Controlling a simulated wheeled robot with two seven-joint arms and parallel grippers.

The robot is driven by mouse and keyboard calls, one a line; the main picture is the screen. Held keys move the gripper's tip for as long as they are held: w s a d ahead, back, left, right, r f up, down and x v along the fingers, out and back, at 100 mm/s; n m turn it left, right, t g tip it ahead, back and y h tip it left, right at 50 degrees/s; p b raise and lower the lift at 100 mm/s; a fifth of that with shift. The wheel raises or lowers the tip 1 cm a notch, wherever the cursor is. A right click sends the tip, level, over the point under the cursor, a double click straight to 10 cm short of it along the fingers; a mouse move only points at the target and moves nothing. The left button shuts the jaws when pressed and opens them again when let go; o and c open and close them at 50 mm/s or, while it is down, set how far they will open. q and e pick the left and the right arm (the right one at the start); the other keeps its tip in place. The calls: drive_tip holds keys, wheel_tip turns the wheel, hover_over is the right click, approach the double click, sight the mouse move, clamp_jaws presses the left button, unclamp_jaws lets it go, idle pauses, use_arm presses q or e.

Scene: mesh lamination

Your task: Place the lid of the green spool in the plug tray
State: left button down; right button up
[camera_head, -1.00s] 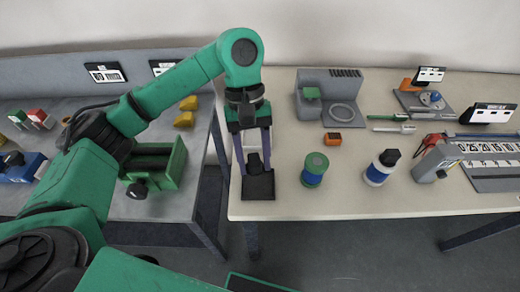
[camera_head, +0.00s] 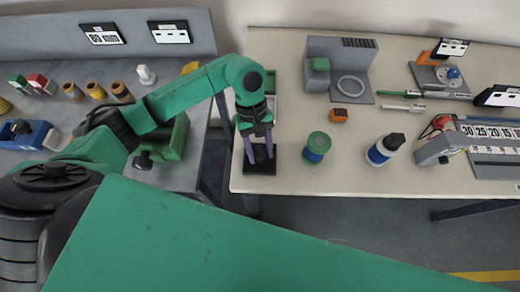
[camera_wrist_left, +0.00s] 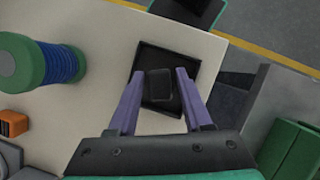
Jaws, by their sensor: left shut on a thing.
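The green spool (camera_head: 316,148) stands upright on the cream table, with green flanges and blue winding. It also shows in the wrist view (camera_wrist_left: 35,65). Its top bears no black plug, unlike the white-blue spool (camera_head: 384,149). The small black tray (camera_head: 246,170) lies at the table's front left corner and also shows in the wrist view (camera_wrist_left: 190,75). My left gripper (camera_head: 260,158) points down over this tray, shut on a black plug-like lid (camera_wrist_left: 160,86). The lid lies over the tray's middle; whether it touches the bottom cannot be told. My right gripper is not seen.
Right of the spools stand a grey device (camera_head: 437,150) and a number-marked scale board (camera_head: 495,133). A grey fixture (camera_head: 340,65) and an orange block (camera_head: 338,115) are behind. A green vise (camera_head: 166,143) stands on the left bench, across a gap.

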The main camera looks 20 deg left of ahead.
use_arm(q)
drive_tip(key=shift+f, duration=0.8)
drive_tip(key=shift+f+b, duration=0.2)
drive_tip(key=shift+b, duration=0.1)
drive_tip(key=c, duration=0.6)
unclamp_jaws()
drive_tip(key=shift+r, duration=0.1)
